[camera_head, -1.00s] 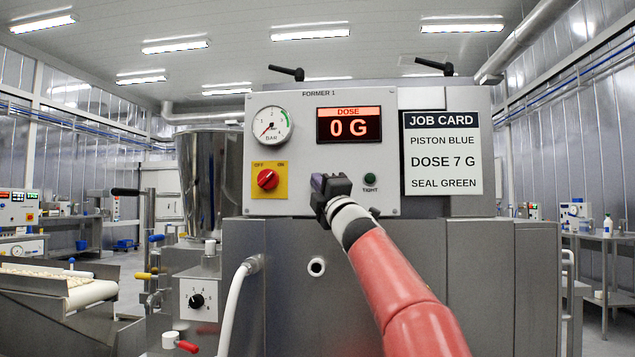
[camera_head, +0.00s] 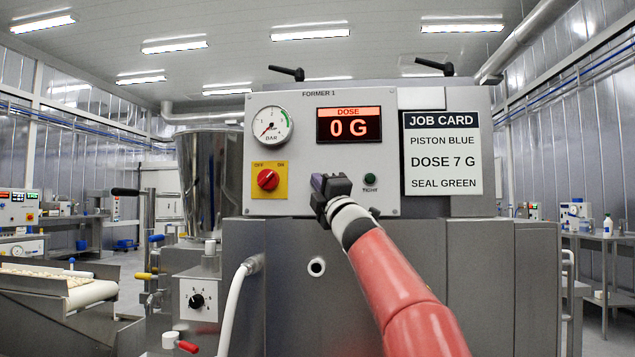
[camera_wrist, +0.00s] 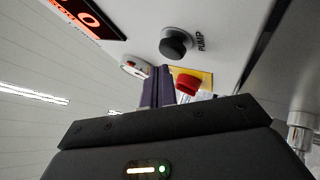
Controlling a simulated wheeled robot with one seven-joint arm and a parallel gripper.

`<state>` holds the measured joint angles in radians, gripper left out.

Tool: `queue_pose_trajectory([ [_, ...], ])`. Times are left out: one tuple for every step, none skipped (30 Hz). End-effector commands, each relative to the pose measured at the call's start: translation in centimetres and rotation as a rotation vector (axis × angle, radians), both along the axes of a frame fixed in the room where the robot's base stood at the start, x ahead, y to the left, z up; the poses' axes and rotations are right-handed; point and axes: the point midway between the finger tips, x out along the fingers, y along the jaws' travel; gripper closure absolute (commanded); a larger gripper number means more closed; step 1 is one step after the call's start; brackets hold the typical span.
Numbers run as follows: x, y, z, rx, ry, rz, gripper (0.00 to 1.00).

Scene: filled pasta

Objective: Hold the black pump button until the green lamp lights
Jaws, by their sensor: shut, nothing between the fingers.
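The black pump button (camera_wrist: 173,46) sits on the panel in the wrist view, with the label PUMP beside it. It looks out and unpressed. My gripper (camera_wrist: 158,71) has its purple fingers shut together and empty, with the tips just below the button in that view. I cannot tell whether they touch it. In the head view my gripper (camera_head: 319,184) is in front of the lower middle of the panel and hides the button.
A red rotary switch (camera_head: 268,180) on a yellow plate is left of my gripper. A pressure gauge (camera_head: 271,125) is above it, with its needle low. The dose display (camera_head: 349,125) reads 0 G. A job card (camera_head: 442,153) hangs at the right.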

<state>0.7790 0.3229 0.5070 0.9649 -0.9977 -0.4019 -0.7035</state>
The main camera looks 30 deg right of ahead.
Motion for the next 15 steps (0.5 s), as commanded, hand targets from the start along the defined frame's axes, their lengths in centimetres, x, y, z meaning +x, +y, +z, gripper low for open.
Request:
queue_pose_trajectory([
  [0.13,-0.05,0.04,0.001,0.000,0.001,1.00],
  [0.20,-0.09,0.06,0.000,0.000,0.001,1.00],
  [0.32,-0.16,0.08,0.000,0.000,0.001,1.00],
  [0.40,-0.24,0.10,0.000,0.000,0.001,1.00],
  [0.50,-0.31,0.10,0.000,0.000,0.000,1.00],
  [0.59,-0.41,0.09,0.000,0.000,0.000,1.00],
  [0.65,-0.45,0.07,0.000,0.000,0.000,1.00],
  [0.67,-0.48,0.04,0.000,0.000,0.000,1.00],
  [0.68,-0.47,0.03,0.000,0.000,0.000,1.00],
  [0.67,-0.47,0.01,0.000,0.000,0.000,1.00],
  [0.66,-0.47,0.01,0.000,0.000,0.000,1.00],
  [0.66,-0.46,0.02,0.000,0.000,0.000,1.00],
  [0.66,-0.46,0.01,0.000,0.000,0.000,1.00],
  [0.66,-0.46,0.01,0.000,0.000,0.000,1.00],
  [0.66,-0.46,0.01,0.000,0.000,0.000,1.00],
])
